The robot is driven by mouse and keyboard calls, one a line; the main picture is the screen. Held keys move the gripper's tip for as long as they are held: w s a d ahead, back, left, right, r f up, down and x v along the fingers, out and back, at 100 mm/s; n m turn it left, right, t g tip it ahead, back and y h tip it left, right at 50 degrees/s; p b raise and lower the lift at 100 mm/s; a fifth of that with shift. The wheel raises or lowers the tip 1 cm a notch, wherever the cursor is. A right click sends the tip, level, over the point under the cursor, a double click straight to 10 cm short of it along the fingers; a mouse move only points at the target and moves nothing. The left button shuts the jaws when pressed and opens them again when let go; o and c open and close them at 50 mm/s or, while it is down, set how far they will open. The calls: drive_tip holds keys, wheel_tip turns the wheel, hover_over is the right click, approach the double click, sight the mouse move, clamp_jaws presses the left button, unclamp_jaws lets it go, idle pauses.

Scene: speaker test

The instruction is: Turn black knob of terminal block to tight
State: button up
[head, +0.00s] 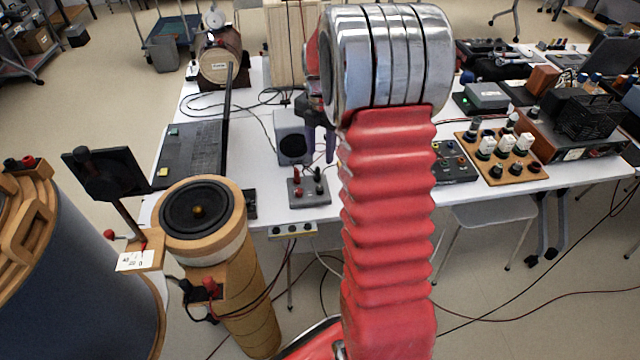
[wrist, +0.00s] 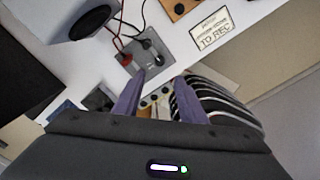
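The terminal block (head: 309,198) is a small grey box near the front edge of the white table in the head view, with red and black knobs on top. A black knob (head: 318,174) stands on its right side. In the wrist view the grey block (wrist: 138,76) lies beyond my fingertips, with dark knobs (wrist: 147,44) and red and black leads near it. My gripper (wrist: 157,80) has two purple fingers spread apart with nothing between them. In the head view my gripper (head: 320,157) hangs above and behind the block, partly hidden by my arm. It appears apart from the knobs.
A grey speaker box (head: 291,137) stands just behind the block. A large speaker on a wooden tube (head: 204,207) stands at front left. A wooden board with several knobs (head: 502,157) is at right. Cables cross the table.

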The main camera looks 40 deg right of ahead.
sight(320, 187)
drive_tip(key=shift+f, duration=0.1)
wheel_tip(320, 187, down, 14)
drive_tip(key=shift+r, duration=0.2)
idle(0.5)
drive_tip(key=shift+c, duration=0.2)
clamp_jaws()
